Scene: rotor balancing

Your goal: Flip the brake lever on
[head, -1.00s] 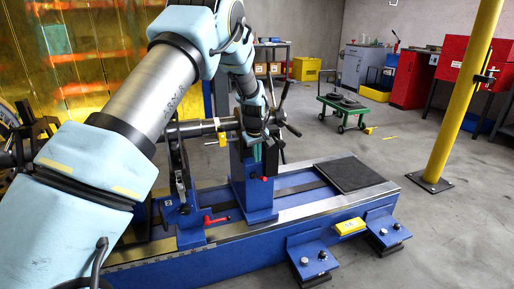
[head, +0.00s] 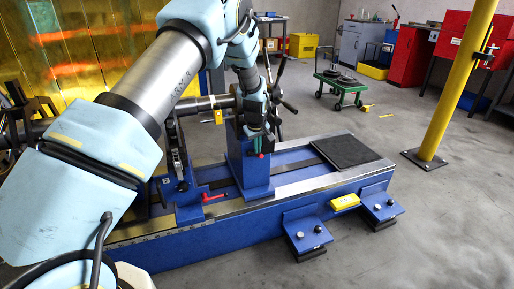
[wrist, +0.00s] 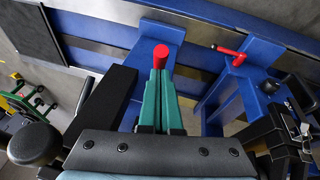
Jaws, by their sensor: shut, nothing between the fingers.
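My gripper (head: 258,147) is over the near face of the blue right-hand pedestal (head: 248,172), pointing down. In the wrist view its teal fingers (wrist: 158,78) are together, with nothing held. A red-ended lever (wrist: 162,54) shows right at the fingertips; in the head view its red end (head: 262,155) sits just below them. Contact cannot be told, and the lever's shaft is hidden. A second red lever (head: 213,197) sticks out sideways from the left pedestal and also shows in the wrist view (wrist: 230,52). Neither is marked as the brake lever.
The pedestals stand on a long blue machine bed (head: 240,233) with a dark mat (head: 342,151) at its right. A horizontal shaft (head: 205,104) and dark spoked handles (head: 280,90) are close to my wrist. A yellow post (head: 455,90) stands right. Floor in front is clear.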

